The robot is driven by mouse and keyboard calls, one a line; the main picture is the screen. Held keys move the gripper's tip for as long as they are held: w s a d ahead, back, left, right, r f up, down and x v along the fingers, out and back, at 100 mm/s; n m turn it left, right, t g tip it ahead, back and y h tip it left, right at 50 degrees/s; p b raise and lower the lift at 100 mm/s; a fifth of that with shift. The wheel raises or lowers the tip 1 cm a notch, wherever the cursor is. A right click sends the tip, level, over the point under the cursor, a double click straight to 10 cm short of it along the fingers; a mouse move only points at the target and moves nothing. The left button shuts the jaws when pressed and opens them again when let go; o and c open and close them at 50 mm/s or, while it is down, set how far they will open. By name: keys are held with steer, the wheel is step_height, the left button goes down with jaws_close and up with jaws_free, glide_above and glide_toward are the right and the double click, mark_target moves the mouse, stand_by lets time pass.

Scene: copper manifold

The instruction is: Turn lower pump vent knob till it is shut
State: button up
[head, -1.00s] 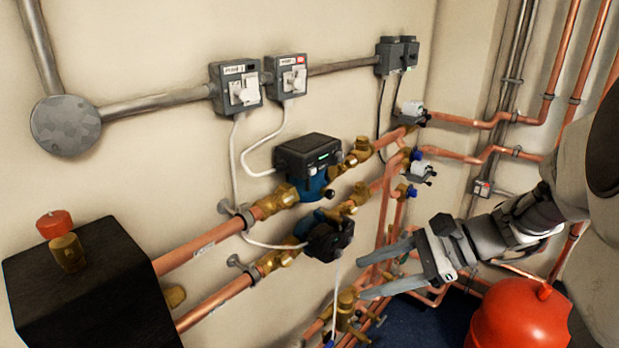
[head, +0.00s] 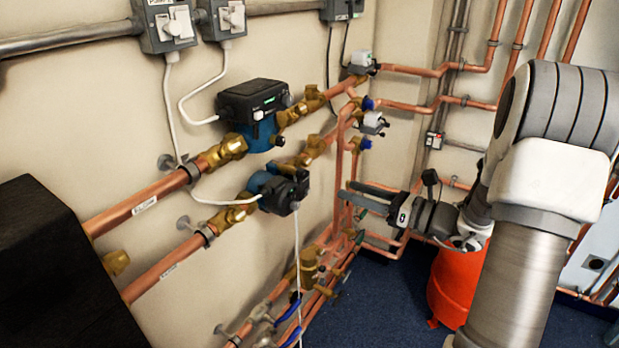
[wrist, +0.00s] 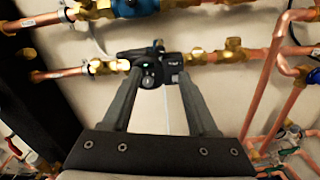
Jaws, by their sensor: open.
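The lower pump (head: 284,192) sits in the lower copper pipe, with a black head and a blue body behind it. In the wrist view the black head of the lower pump (wrist: 152,68) lies ahead, between my fingertips in the picture. Small round dark parts show on its face, but I cannot tell which is the vent knob or how far it is turned. My gripper (head: 345,192) is open and empty, to the right of the pump, its fingers pointing left at it. In the wrist view my gripper (wrist: 160,74) appears apart from the pump.
The upper pump (head: 254,112) is just above the lower one. A white cable (head: 298,255) hangs from the lower pump. Brass valves and copper pipes (head: 308,268) run below. A black box (head: 60,270) stands at left, a red vessel (head: 452,285) at right. Blue floor is clear between.

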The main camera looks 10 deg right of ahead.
mark_target(303, 174)
steer(key=x, duration=1.1)
steer(key=shift+w+a, duration=0.25)
steer(key=shift+c, duration=0.3)
steer(key=shift+b, duration=0.3)
jaws_close()
